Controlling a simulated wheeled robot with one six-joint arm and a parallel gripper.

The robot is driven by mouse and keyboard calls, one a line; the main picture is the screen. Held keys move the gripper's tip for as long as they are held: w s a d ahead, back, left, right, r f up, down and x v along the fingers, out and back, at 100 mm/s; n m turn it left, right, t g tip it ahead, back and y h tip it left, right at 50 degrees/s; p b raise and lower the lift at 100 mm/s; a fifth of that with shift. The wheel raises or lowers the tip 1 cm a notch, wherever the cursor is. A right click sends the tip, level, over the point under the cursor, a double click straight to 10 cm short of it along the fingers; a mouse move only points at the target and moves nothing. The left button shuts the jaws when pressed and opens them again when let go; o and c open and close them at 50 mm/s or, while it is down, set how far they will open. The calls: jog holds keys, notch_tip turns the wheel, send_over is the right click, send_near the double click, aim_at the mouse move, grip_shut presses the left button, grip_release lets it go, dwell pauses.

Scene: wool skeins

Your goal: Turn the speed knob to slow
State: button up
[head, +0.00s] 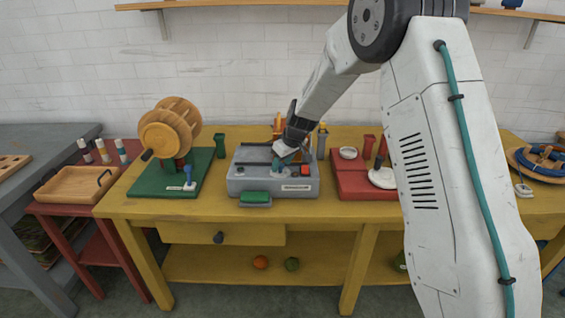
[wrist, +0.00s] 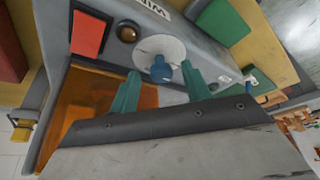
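The grey machine (head: 240,184) stands on the yellow bench, with my gripper (head: 281,160) low over its top. In the wrist view, a small blue knob (wrist: 161,70) sits on a round white dial (wrist: 150,46) on the machine's top face. My gripper's two teal fingers (wrist: 161,72) are open, one on each side of the knob, with gaps visible. I cannot tell how far down they reach beside it. The dial's markings are not readable. In the head view my gripper and arm hide most of the knob.
A red switch (wrist: 88,33) and a small brown dome (wrist: 127,33) are beside the dial. An amber panel (wrist: 75,112) lies close to one finger. A green block (head: 255,198) is at the machine's front. A wooden drum (head: 169,128) stands left, a red-based device (head: 358,187) right.

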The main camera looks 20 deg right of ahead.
jog(key=shift+r, duration=0.1)
jog(key=v, duration=0.7)
jog(key=shift+s+r, duration=0.2)
jog(key=shift+r, duration=0.05)
jog(key=shift+d, duration=0.1)
